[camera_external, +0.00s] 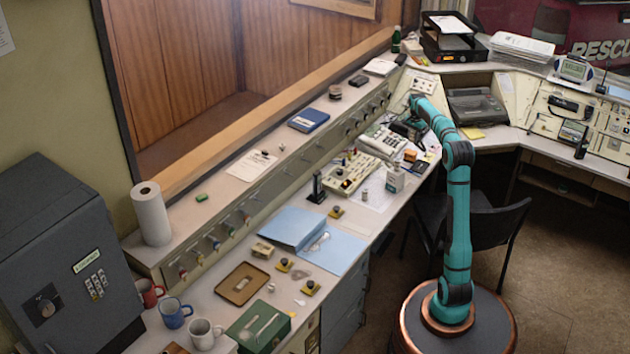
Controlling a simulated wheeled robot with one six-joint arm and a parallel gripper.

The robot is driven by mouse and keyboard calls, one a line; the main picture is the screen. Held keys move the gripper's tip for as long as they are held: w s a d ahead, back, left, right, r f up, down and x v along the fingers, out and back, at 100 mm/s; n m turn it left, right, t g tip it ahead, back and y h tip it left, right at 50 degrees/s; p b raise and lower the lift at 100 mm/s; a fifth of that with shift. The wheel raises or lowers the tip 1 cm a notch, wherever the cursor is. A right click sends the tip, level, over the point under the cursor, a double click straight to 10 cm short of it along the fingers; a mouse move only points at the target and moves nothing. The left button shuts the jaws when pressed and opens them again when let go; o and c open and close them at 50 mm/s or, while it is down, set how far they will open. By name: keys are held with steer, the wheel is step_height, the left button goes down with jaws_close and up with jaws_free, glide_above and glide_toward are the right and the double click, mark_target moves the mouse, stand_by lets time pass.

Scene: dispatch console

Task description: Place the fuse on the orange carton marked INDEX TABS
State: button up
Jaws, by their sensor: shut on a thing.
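My gripper (404,130) is at the end of the teal arm, low over the back part of the desk beside the keypad unit. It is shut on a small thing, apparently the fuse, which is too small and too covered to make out. A small orange box (410,155) sits on the desk just below the gripper in the picture, apparently the orange carton. Its marking cannot be read at this size. I cannot tell whether the gripper or the held thing touches anything.
A beige keypad unit (381,142) and a switch panel (351,174) stand left of the gripper. A black chair (487,222) is right of the arm. Blue folders (296,228) lie nearer on the desk.

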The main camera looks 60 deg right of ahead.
mark_target(411, 152)
steer(key=shift+f, duration=3.25)
steer(key=shift+f, duration=0.15)
steer(key=o, duration=1)
step_height(411, 152, up, 12)
steer(key=shift+r, duration=0.1)
